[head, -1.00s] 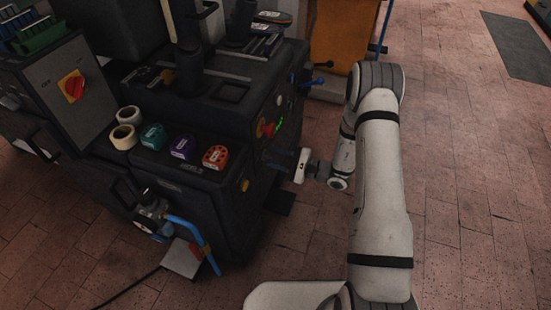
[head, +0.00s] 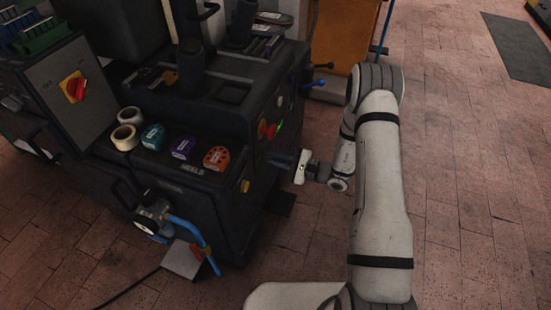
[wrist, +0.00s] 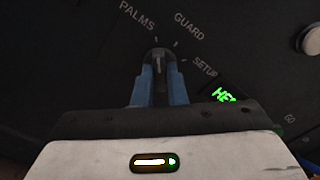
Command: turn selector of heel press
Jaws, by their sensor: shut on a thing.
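The selector (wrist: 158,57) is a small dark knob with a pale pointer line on the heel press's black panel in the wrist view. My gripper (wrist: 159,72) has its blue fingers on both sides of the knob and is shut on it. The pointer stands about upright in the picture, near the tick between the words PALMS and GUARD. SETUP is printed to the right. In the head view my gripper (head: 275,161) reaches left to the side panel of the heel press (head: 222,200), and the selector cannot be made out there.
A green lit display (wrist: 224,96) and a pale round button (wrist: 312,40) sit right of the selector. In the head view a red knob (head: 270,131) is above my gripper. Coloured reels and tape rolls (head: 124,137) lie on the press's ledge.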

